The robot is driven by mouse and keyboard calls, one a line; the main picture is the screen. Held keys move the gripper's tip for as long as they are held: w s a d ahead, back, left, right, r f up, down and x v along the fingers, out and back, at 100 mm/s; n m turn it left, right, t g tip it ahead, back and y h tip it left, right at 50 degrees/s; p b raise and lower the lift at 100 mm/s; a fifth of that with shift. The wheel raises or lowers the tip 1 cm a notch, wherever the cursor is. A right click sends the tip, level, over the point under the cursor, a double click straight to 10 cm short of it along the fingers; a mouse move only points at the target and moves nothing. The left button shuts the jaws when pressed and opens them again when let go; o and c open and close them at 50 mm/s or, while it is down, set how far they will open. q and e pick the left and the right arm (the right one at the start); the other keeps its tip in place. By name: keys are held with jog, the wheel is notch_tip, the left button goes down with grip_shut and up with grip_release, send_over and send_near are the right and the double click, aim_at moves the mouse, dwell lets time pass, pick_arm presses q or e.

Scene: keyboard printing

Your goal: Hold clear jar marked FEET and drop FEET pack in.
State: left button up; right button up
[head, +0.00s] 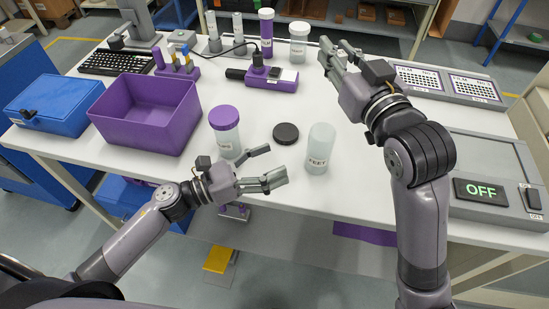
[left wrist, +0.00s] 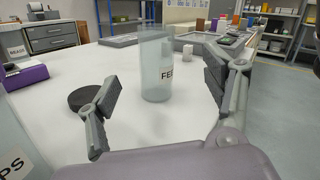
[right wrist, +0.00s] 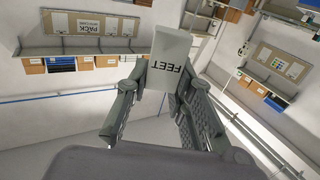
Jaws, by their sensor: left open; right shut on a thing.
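The clear jar marked FEET (head: 318,155) stands upright and without a lid near the table's front edge. My left gripper (head: 278,163) is open just left of the jar. In the left wrist view the jar (left wrist: 155,80) stands ahead, between the lines of the open fingers (left wrist: 160,72), and I see no contact. My right gripper (head: 335,50) is raised over the back of the table. In the right wrist view its fingers (right wrist: 164,78) are shut on the pale pack marked FEET (right wrist: 172,55). The pack cannot be made out in the head view.
A black lid (head: 286,133) lies beside the jar. A purple bin (head: 150,125) and blue case (head: 52,105) are further left. A purple device (head: 270,82) and white-lidded jar (head: 299,48) stand behind. A panel reading OFF (head: 482,191) is at right.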

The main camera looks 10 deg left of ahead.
aim_at(331, 139)
pick_arm(q)
jog(key=shift+w+d+f+m+y, duration=0.15)
jog(key=shift+w+d+m+y, duration=0.3)
jog(key=shift+m, duration=0.65)
jog(key=shift+w+d, duration=0.3)
jog(key=x, duration=1.1)
jog(key=shift+w+d+f, duration=0.15)
jog(key=shift+d, duration=0.05)
jog(key=shift+c, duration=0.4)
jog(key=c, duration=1.2)
